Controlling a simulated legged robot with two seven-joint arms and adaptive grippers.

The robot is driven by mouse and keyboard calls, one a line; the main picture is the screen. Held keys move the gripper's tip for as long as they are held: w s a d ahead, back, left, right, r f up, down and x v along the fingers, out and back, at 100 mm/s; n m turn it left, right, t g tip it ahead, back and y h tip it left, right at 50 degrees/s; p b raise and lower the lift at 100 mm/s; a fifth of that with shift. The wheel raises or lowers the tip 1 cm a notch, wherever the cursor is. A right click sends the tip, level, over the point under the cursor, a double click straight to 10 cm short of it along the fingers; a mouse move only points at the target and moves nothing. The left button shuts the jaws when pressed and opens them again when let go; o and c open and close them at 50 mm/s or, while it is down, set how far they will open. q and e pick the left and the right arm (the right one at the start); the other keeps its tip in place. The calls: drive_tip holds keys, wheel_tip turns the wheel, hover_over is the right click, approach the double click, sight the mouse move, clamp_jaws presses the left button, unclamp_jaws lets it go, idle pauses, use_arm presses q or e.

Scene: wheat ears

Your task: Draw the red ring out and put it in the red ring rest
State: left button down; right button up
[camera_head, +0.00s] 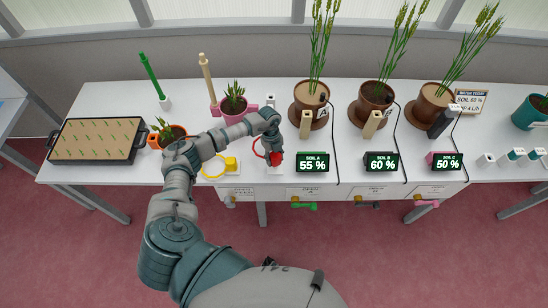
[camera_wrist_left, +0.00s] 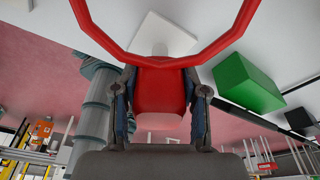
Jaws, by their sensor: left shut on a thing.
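The red ring (camera_head: 256,149) has a red grip block (camera_head: 276,159). My left gripper (camera_head: 274,154) is shut on that block, near the front of the white table. In the left wrist view the block (camera_wrist_left: 160,92) sits between my two fingers, and the ring (camera_wrist_left: 101,39) loops out ahead of them. A small white base (camera_head: 275,170) shows just under the gripper; it also shows in the left wrist view (camera_wrist_left: 165,33). I cannot tell whether the ring touches it. My right gripper is out of view.
A yellow ring (camera_head: 204,171) with a yellow block (camera_head: 231,164) is to the left. The Soil A display (camera_head: 312,162) stands close on the right. Potted plants, including one pink pot (camera_head: 233,107), stand behind. A black-rimmed tray (camera_head: 55,156) lies at the far left.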

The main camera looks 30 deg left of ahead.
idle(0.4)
use_arm(q)
drive_tip(key=shift+p, duration=0.55)
idle(1.1)
drive_tip(key=shift+a+b+x, duration=0.15)
drive_tip(key=shift+b+x, duration=0.4)
drive_tip(key=shift+x, duration=0.35)
drive_tip(key=shift+a+b+x, duration=0.15)
drive_tip(key=shift+b+x, duration=0.4)
drive_tip(key=shift+x, duration=0.35)
drive_tip(key=c, duration=0.5)
unclamp_jaws()
drive_tip(key=shift+w+d, duration=0.1)
drive_tip(key=shift+f, duration=0.1)
drive_tip(key=shift+w, duration=0.1)
drive_tip(key=v, duration=1.2)
drive_tip(key=shift+f, duration=0.1)
